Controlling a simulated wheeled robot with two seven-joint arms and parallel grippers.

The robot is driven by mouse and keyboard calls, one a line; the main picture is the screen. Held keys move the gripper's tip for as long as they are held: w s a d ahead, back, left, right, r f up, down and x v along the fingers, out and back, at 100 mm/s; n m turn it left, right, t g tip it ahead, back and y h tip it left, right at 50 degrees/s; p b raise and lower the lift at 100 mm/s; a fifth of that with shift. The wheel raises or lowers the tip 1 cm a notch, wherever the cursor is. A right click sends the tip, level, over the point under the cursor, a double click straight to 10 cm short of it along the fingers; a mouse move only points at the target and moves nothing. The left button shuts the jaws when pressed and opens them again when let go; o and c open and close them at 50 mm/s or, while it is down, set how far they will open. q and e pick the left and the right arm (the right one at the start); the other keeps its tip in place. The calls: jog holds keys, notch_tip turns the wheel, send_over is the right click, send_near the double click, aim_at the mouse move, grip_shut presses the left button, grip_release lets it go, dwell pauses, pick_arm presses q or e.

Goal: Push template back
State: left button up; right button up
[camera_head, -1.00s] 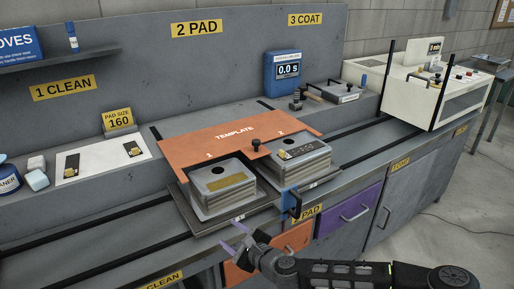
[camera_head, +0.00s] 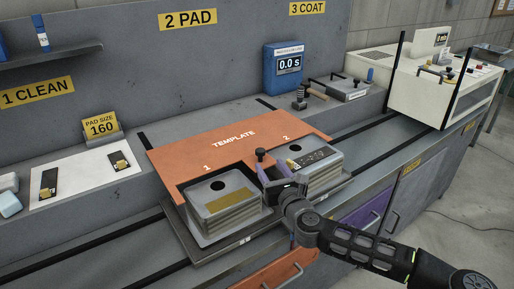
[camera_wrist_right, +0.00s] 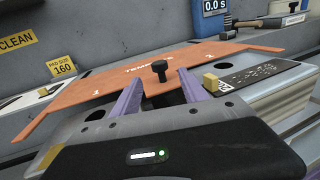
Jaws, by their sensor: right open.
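The orange template (camera_head: 212,143) lies over the back of two metal blocks, the left block (camera_head: 222,205) and the right block (camera_head: 318,168). Its black knob (camera_head: 260,154) stands at the front edge between the blocks. My right gripper (camera_head: 268,178) is open, just in front of the knob, with its purple fingers pointing at the template. In the right wrist view the knob (camera_wrist_right: 159,70) stands between and beyond the two fingertips (camera_wrist_right: 160,88). I cannot tell whether a finger touches it. My left gripper is not in view.
A white mat (camera_head: 85,178) with two small pads lies left of the template. A blue timer (camera_head: 284,68) and a hammer (camera_head: 314,93) are at the back. A cream machine (camera_head: 425,90) stands at the right. Dark rails run along the bench.

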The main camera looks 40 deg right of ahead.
aim_at(262, 154)
jog(key=p+x, duration=0.1)
jog(key=x, duration=0.6)
jog(key=shift+w+p, duration=0.25)
jog(key=shift+p, duration=0.05)
jog(key=shift+d, duration=0.1)
jog(key=shift+c, duration=0.4)
grip_shut()
dwell(1.0)
